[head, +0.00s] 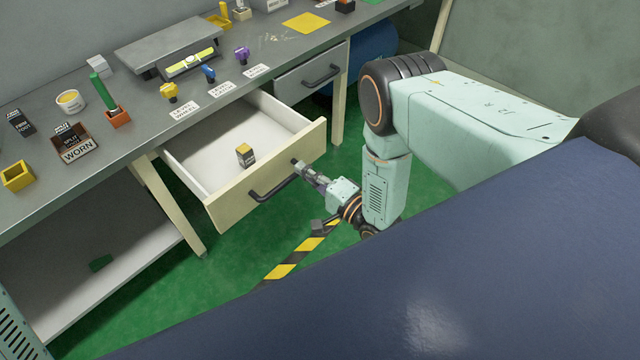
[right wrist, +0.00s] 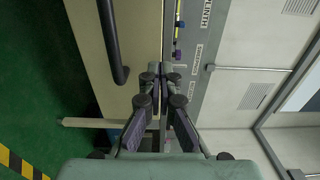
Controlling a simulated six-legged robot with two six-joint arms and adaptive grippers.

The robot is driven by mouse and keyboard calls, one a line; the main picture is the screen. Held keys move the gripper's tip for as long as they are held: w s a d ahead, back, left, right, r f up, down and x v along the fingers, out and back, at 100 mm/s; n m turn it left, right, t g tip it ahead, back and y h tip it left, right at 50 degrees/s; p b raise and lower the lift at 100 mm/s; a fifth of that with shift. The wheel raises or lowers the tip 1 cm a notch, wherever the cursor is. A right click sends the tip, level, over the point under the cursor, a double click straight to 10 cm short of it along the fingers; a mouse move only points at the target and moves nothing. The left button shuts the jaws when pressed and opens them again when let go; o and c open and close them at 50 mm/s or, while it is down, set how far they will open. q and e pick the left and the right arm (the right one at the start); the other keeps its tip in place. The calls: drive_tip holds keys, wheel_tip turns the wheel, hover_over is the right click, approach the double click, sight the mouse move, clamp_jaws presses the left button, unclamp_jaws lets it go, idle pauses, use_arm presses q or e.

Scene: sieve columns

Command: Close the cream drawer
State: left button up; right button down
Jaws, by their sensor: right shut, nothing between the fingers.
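The cream drawer (head: 235,190) stands pulled out from under the grey bench in the head view. A small dark and yellow block (head: 245,154) is inside it. Its dark bar handle (head: 272,189) is on the cream front, which also shows in the right wrist view (right wrist: 90,35) with the handle (right wrist: 112,45). My right gripper (head: 298,163) is shut and empty, its tips at the drawer front near the right end of the handle. In the right wrist view its fingers (right wrist: 150,72) are together beside the front's edge; I cannot tell whether they touch it. My left gripper is not in view.
The bench top (head: 140,135) holds several knobs, labels, a green cylinder in an orange holder (head: 118,118) and a yellow box (head: 17,176). A grey drawer (head: 310,78) to the right is shut. A bench leg (head: 168,205) stands left of the cream drawer.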

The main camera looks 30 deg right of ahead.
sight(280, 153)
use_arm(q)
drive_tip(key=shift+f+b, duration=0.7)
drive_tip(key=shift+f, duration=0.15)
use_arm(e)
drive_tip(key=shift+x, duration=2.8)
drive_tip(key=shift+s, duration=0.1)
